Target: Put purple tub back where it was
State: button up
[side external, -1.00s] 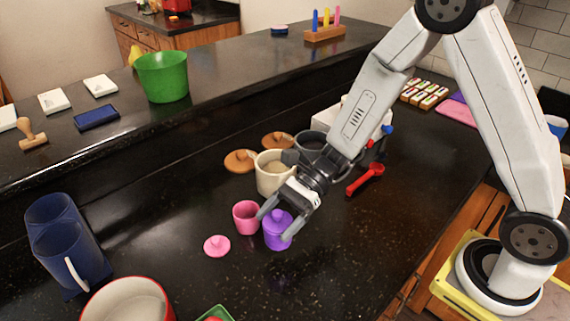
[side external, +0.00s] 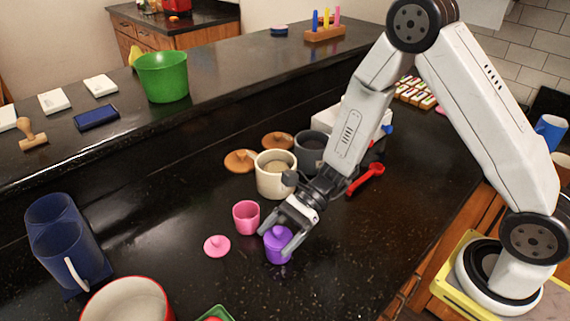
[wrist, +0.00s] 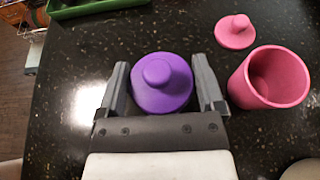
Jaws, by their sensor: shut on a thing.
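The purple tub (side external: 277,246) has a lid with a round knob. It stands upright between the fingers of my gripper (side external: 279,240), which is shut on it. In the wrist view the purple tub (wrist: 161,84) sits between the two grey fingers of my gripper (wrist: 163,85). In the side view it is at or very near the black counter; I cannot tell whether its base touches. An open pink tub (side external: 246,216) stands behind and to the left, apart from it. Its pink lid (side external: 216,246) lies on the counter farther left.
A cream pot (side external: 275,178) and a dark pot (side external: 311,150) stand behind, near wooden lids (side external: 240,160). A red spoon (side external: 366,179) lies to the right. A red-rimmed bowl (side external: 128,300) and a green tray (side external: 214,314) are in front left. The counter right of the tub is clear.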

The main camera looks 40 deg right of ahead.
jog(key=shift+f, duration=0.1)
jog(key=o, duration=1)
jog(key=shift+d+r, duration=0.15)
jog(key=shift+r, duration=0.05)
jog(key=v, duration=1.1)
jog(key=shift+d+r, duration=0.1)
jog(key=shift+d, duration=0.25)
